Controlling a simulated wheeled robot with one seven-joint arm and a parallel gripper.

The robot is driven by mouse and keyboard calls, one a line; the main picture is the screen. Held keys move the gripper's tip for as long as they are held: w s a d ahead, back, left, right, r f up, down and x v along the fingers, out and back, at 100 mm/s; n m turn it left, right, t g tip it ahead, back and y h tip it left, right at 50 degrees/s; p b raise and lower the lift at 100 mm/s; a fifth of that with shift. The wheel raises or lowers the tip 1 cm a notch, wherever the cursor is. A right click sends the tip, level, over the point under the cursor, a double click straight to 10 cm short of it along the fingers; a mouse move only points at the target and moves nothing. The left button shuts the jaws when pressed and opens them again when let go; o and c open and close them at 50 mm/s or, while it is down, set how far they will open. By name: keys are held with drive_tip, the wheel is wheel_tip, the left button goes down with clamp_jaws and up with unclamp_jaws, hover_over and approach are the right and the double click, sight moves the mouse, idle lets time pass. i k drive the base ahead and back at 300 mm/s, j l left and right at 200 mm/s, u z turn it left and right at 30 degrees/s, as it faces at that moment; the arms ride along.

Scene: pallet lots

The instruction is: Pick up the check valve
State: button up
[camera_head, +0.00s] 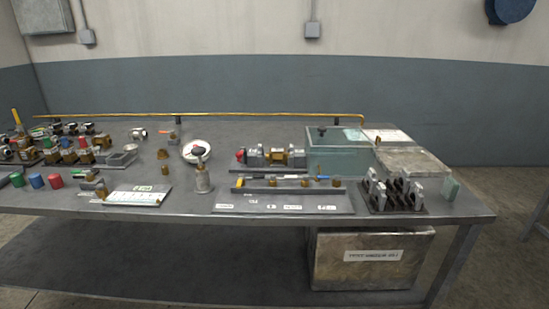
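No part is clearly identifiable as the check valve at this size. Candidates are the several small brass and steel fittings (68,154) crowded at the table's left end. A grey and brass in-line assembly (278,157) with a red end lies on a strip at the middle back. Several small brass, blue and orange parts (304,182) sit along the labelled tray (284,209) at the front. A small steel fitting (138,134) and an orange-handled valve (171,134) stand at the back left. My gripper is not in view.
The grey metal table (232,142) fills the middle. A greenish clear tank (335,155), a metal box (413,161) and a rack of clamps (395,193) crowd its right. A yellow rail (270,115) runs behind.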

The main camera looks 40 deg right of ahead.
sight(274, 154)
drive_tip(key=i+l+u, duration=0.2)
drive_tip(key=i, duration=0.65)
